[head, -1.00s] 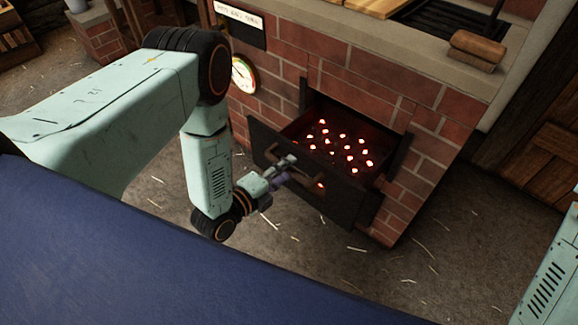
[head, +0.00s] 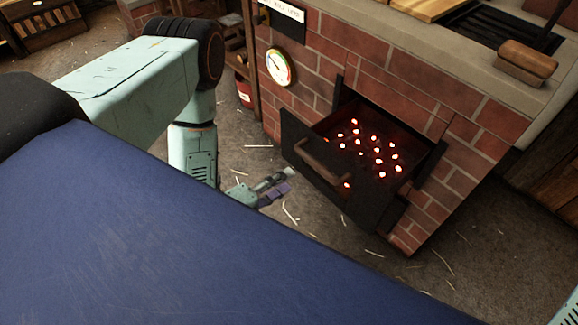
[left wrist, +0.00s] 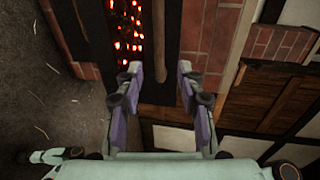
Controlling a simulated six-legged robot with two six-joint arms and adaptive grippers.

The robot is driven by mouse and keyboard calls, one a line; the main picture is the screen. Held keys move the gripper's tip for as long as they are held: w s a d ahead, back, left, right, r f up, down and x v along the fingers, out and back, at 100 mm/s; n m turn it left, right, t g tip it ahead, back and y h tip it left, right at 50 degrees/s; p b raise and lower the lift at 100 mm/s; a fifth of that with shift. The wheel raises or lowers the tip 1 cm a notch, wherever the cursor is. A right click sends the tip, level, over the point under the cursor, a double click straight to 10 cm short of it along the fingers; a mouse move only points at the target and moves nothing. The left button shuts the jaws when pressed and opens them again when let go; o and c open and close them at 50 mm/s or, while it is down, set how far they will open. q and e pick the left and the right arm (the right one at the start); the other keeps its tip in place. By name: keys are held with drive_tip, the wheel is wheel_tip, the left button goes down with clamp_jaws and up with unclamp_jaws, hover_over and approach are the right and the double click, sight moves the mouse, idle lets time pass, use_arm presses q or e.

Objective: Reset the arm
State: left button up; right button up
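My left arm comes in from the left in the head view. Its gripper (head: 276,186) is off the drawer handle, low and to the left of the drawer front. In the left wrist view the gripper (left wrist: 158,82) has its two fingers apart with nothing held between them. The wooden drawer handle (left wrist: 156,40) shows beyond the fingertips there, apart from them. My right gripper is out of view; only a bit of my right arm shows at the lower right corner of the head view.
The dark drawer (head: 330,180) of glowing coals (head: 368,147) stands pulled out from the brick stove (head: 460,90). A round gauge (head: 279,67) is on the stove's side. A wooden block (head: 527,62) lies on top. The straw-strewn floor (head: 310,220) below the drawer is clear.

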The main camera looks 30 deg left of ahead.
use_arm(q)
drive_tip(key=s+f+n+g+y, duration=0.3)
drive_tip(key=s+f+n+g, duration=0.65)
drive_tip(key=s+n, duration=0.4)
drive_tip(key=s+r+n+g+y+p, duration=0.2)
drive_tip(key=s+r+n+g+p, duration=0.1)
drive_tip(key=s+r+n+g, duration=0.2)
drive_tip(key=s+r+n, duration=0.2)
drive_tip(key=n, duration=0.2)
drive_tip(key=shift+s, duration=0.4)
drive_tip(key=shift+a, duration=0.1)
